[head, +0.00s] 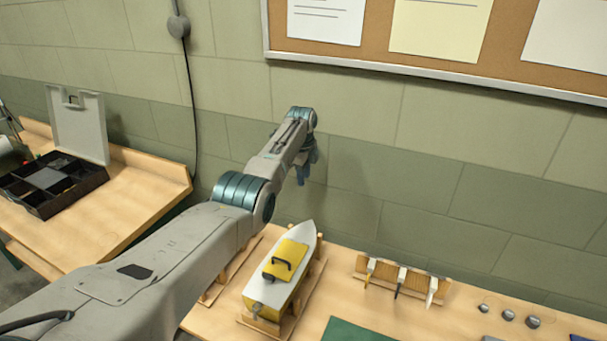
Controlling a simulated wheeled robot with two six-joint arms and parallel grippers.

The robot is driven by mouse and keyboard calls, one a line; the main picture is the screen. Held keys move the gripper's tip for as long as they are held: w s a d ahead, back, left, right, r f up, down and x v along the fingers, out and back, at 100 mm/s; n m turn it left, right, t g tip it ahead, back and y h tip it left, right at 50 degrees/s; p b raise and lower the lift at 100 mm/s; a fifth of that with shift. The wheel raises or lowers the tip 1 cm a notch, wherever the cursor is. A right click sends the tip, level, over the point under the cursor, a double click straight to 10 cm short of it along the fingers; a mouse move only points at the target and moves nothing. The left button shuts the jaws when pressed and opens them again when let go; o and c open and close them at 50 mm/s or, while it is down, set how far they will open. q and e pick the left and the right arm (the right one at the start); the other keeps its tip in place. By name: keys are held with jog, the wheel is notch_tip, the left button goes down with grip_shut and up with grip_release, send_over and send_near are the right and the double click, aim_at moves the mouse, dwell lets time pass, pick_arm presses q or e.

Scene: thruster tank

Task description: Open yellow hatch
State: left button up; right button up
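A small boat hull (307,236) with a pale pointed bow rests on a wooden stand on the workbench. The yellow hatch (277,269) lies flat on its deck and looks shut, with a dark handle on top. My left arm reaches in from the lower left, across the bench. My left gripper (304,177) hangs near the wall, above and beyond the bow, apart from the hatch. Its fingers are small and dark here, so their opening is unclear. My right gripper is out of view.
A wooden rack (400,278) with several upright pieces stands right of the boat. Small round metal parts (508,314) lie farther right. A green mat (355,331) is at the front edge. An open black case (50,184) sits on the left bench. The wall closes off the back.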

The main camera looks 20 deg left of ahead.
pick_arm(q)
jog(key=shift+a, duration=0.1)
notch_tip(320, 180, up, 11)
jog(key=b, duration=0.4)
jog(key=shift+s+f, duration=0.15)
jog(key=shift+s, duration=0.3)
jog(key=shift+f, duration=0.1)
